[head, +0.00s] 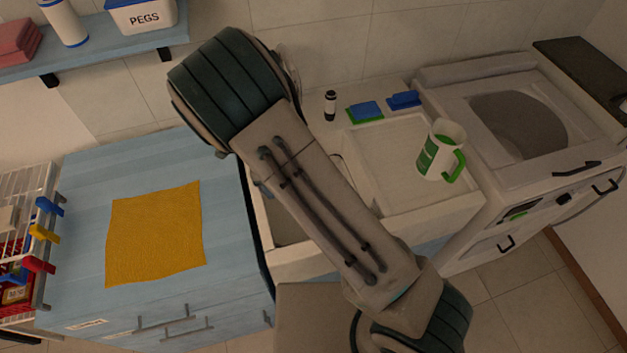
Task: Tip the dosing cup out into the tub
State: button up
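The tub shows as a round grey opening (520,122) in the top of a white washing machine at the right. A white jug with a green label and a green handle (438,150) stands on the pale draining surface left of the machine. I see nothing else that looks like a dosing cup, and cannot tell if this jug is it. My arm crosses the middle of the view, with a dark green ribbed joint at the upper left. My gripper does not show, so whether it holds anything is hidden.
A blue sponge (365,111), another blue item (404,100) and a small dark bottle (330,105) stand behind the sink. A yellow cloth (155,234) lies on the blue counter (85,200). A wire rack with coloured clips (40,230) is at the left. A shelf (90,42) holds a PEGS tub.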

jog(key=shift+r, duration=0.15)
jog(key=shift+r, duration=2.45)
